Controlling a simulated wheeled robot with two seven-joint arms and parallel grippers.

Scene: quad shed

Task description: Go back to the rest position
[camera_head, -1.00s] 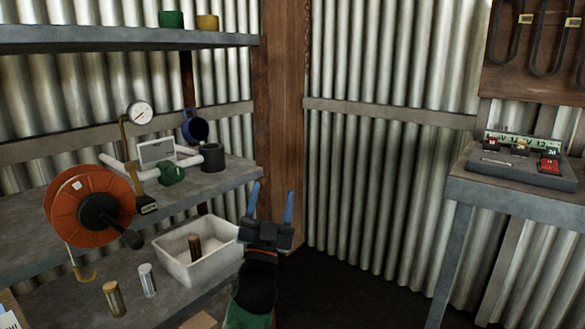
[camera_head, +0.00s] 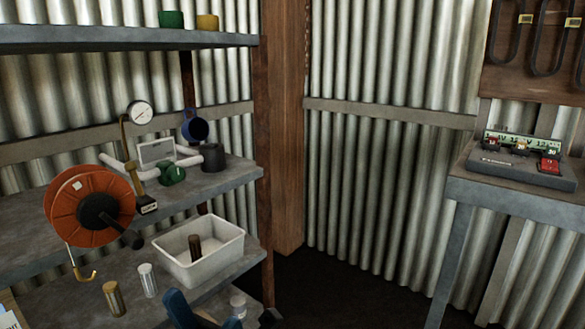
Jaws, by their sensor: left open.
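My left gripper (camera_head: 204,309) shows at the bottom edge of the head view, low in front of the lower shelf. Its two blue fingers stand apart with nothing held between them. Most of its body and my left arm are cut off by the frame. The right gripper is not in view. A white bin (camera_head: 215,262) with a dark brown cylinder (camera_head: 195,247) in it sits on the lower shelf, just beyond the gripper and apart from it.
On the lower shelf stand a brass cylinder (camera_head: 114,298), a silver cylinder (camera_head: 147,280) and a pale cylinder (camera_head: 238,304) close to the gripper. An orange reel (camera_head: 72,204) juts out at left. A bench (camera_head: 510,199) stands at right. The middle floor is clear.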

